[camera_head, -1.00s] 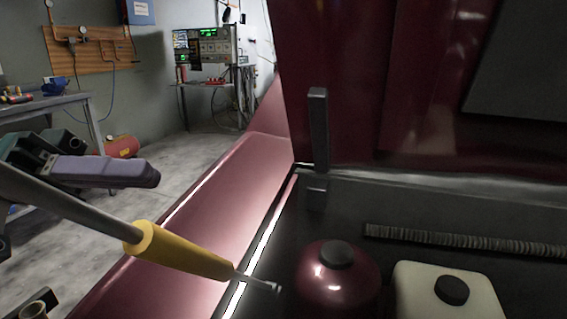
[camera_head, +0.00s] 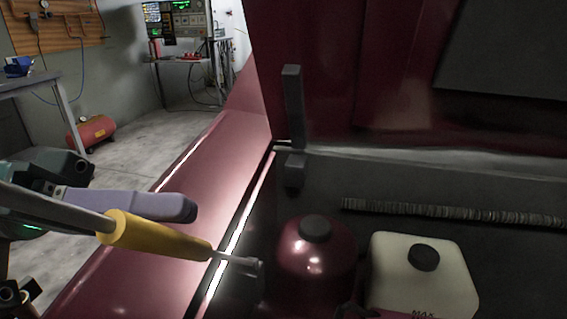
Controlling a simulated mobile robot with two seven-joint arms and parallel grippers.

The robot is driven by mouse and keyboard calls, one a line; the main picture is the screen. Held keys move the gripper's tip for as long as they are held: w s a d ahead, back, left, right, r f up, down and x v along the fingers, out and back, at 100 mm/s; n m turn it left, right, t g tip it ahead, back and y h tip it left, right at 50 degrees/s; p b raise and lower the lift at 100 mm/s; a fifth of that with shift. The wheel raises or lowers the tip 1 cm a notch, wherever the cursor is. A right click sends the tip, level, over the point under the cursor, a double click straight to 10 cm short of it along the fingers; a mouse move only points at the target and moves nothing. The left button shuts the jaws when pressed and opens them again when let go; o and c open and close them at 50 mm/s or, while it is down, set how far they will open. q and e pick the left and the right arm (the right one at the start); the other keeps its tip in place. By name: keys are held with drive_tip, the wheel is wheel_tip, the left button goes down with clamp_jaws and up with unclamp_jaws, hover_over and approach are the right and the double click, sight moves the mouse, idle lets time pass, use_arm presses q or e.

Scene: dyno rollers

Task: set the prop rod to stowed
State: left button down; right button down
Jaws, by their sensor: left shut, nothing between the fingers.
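The prop rod (camera_head: 45,208) is a thin grey rod with a yellow grip sleeve (camera_head: 155,237). It slants from the left edge down to the right, and its small hooked tip (camera_head: 250,265) is over the left edge of the engine bay, left of a maroon round reservoir. My left gripper (camera_head: 186,208) has purple-grey fingers, shut with nothing between them. It lies just above the yellow sleeve in the picture, pointing right; the rod passes in front of its lower part. I cannot tell whether they touch. The rod's other end is out of view. My right gripper is not in view.
The raised maroon hood (camera_head: 340,80) fills the upper right, with a dark upright bar (camera_head: 293,108) at its left corner. The maroon reservoir (camera_head: 318,265) and a white tank (camera_head: 425,275) stand in the bay. The maroon fender (camera_head: 200,190) runs along the left; floor beyond is open.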

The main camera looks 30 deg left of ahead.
use_arm(q)
drive_tip(key=shift+m, duration=0.8)
drive_tip(key=s+f, duration=0.2)
drive_tip(key=s+d+f, duration=0.1)
drive_tip(key=s, duration=0.1)
drive_tip(key=shift+s+f, duration=0.1)
drive_tip(key=shift+f, duration=0.25)
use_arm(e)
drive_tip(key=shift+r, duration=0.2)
use_arm(q)
drive_tip(key=shift+p, duration=0.35)
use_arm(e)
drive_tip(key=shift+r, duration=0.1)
